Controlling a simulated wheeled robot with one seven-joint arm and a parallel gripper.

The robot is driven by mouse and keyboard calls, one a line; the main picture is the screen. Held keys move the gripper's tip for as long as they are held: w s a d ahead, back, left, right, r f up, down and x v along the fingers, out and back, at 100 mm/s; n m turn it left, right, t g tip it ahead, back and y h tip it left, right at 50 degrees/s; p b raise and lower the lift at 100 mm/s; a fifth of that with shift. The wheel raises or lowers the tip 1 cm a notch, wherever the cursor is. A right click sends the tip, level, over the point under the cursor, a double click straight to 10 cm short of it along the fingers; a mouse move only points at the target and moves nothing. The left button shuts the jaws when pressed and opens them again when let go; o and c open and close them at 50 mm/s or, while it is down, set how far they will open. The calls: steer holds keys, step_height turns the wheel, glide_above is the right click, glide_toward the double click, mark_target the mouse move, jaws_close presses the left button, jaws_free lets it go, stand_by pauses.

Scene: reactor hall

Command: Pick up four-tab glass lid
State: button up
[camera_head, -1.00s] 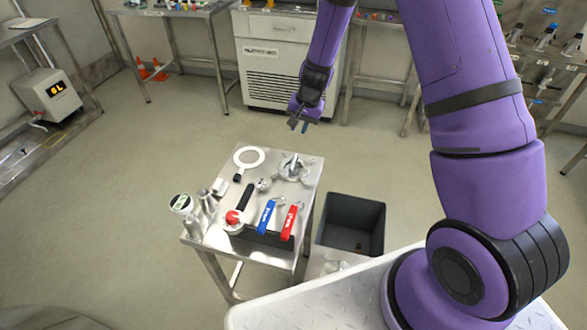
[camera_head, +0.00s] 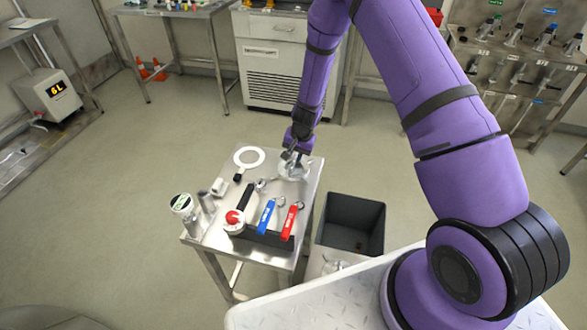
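A silvery, partly see-through lid with tabs round its rim (camera_head: 297,174), which looks like the four-tab glass lid, lies at the far right corner of the small steel table (camera_head: 212,240). My gripper (camera_head: 291,158) points down right over it, with its fingertips at the lid's raised middle. The gripper hides part of the lid, and not all tabs can be made out. Whether the fingers are closed on it is too small to tell.
A white ring with a black handle (camera_head: 237,163) lies left of the lid. Blue (camera_head: 266,216) and red (camera_head: 289,222) handles, a red knob (camera_head: 233,217) and a gauge (camera_head: 181,202) are nearer. A dark bin (camera_head: 338,210) stands right of the table.

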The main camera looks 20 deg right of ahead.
mark_target(294, 160)
steer(key=shift+w+a+f, duration=0.1)
steer(key=shift+a+f, duration=0.05)
steer(key=shift+f, duration=0.8)
steer(key=shift+a+f, duration=0.15)
steer(key=shift+f, duration=0.75)
jaws_close()
steer(key=shift+r, duration=0.1)
